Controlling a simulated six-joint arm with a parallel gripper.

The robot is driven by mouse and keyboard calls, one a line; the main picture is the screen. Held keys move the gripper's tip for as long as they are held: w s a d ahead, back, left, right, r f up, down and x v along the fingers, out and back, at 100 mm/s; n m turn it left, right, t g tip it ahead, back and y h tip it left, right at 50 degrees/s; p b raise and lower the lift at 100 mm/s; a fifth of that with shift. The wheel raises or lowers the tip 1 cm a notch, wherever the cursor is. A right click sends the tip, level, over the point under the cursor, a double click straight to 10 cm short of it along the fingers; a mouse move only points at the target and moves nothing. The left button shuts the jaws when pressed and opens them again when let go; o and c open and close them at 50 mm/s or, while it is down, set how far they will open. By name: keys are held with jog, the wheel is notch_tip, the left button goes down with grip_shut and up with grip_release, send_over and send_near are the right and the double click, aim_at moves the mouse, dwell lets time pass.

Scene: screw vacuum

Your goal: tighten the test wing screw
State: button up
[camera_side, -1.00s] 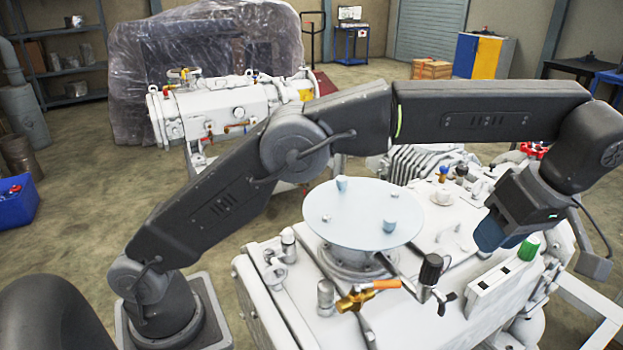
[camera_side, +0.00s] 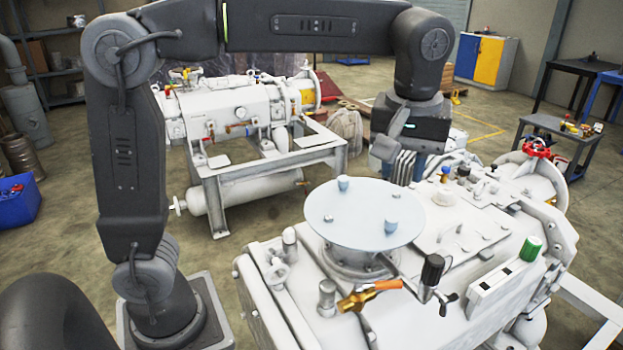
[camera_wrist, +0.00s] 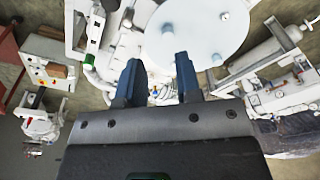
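A black wing screw (camera_side: 446,301) sits at the front of the white vacuum machine (camera_side: 440,325), right of an orange-handled brass valve (camera_side: 368,294) and below a black cylindrical knob (camera_side: 432,268). I cannot clearly pick the wing screw out in the wrist view. My gripper (camera_wrist: 160,72) has its two blue-grey fingers apart with nothing held between them. In the side view, my gripper hangs over the back part of the machine, well behind and above the wing screw; its fingertips are not clear there.
A pale round plate (camera_side: 364,222) with small blue-grey knobs stands on the machine, between my gripper and the wing screw. A red handwheel (camera_side: 537,149) is at the back right. Air above the front of the machine is clear.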

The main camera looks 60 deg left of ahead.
jog(key=s+a+f+m+t+h, duration=0.1)
jog(key=s+a+m, duration=0.4)
jog(key=s, duration=0.6)
notch_tip(320, 180, down, 2)
jog(key=shift+a+f+m+t, duration=0.2)
jog(key=shift+a+m+t, duration=0.2)
jog(key=shift+a+t, duration=0.55)
